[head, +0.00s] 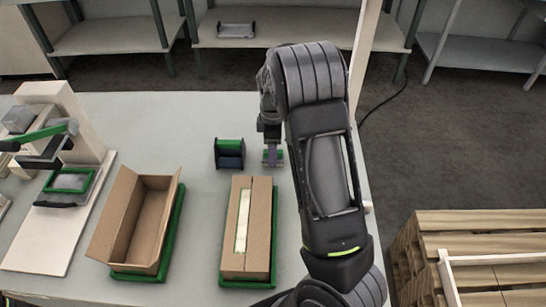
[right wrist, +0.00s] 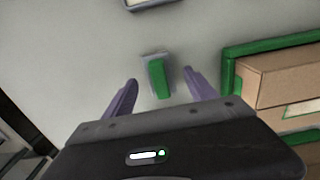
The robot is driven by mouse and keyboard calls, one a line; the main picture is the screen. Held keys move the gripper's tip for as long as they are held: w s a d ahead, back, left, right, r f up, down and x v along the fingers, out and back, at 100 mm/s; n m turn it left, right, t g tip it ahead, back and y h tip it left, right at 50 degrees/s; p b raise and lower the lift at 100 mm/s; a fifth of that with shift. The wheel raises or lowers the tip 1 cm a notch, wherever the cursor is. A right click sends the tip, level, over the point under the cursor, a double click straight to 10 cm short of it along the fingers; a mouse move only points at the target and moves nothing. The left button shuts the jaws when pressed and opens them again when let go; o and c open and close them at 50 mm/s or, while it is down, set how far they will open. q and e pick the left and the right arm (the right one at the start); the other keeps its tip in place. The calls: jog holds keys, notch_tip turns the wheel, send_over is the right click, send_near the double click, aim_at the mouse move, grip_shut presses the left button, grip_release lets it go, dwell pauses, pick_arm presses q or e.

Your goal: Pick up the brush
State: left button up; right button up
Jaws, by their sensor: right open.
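The brush appears to be the small block with a green top and grey edge (right wrist: 157,77) in the right wrist view. It lies on the pale table and also shows in the head view (head: 272,155), partly hidden by my right arm. My right gripper (right wrist: 160,76) is open, its two purple fingers apart, one on each side of the brush in the picture. I see gaps between the fingers and the brush; the height between them is hard to judge. My left gripper is not in view.
A black holder with green edges (head: 229,153) stands left of the brush. Nearer are a closed carton (head: 260,225) and an open carton (head: 128,225) in green frames. A device with a green handle (head: 45,134) stands at the left. Wooden slats (head: 480,222) are at right.

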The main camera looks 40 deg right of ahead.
jog(key=shift+f, duration=0.95)
grip_shut()
dwell(0.3)
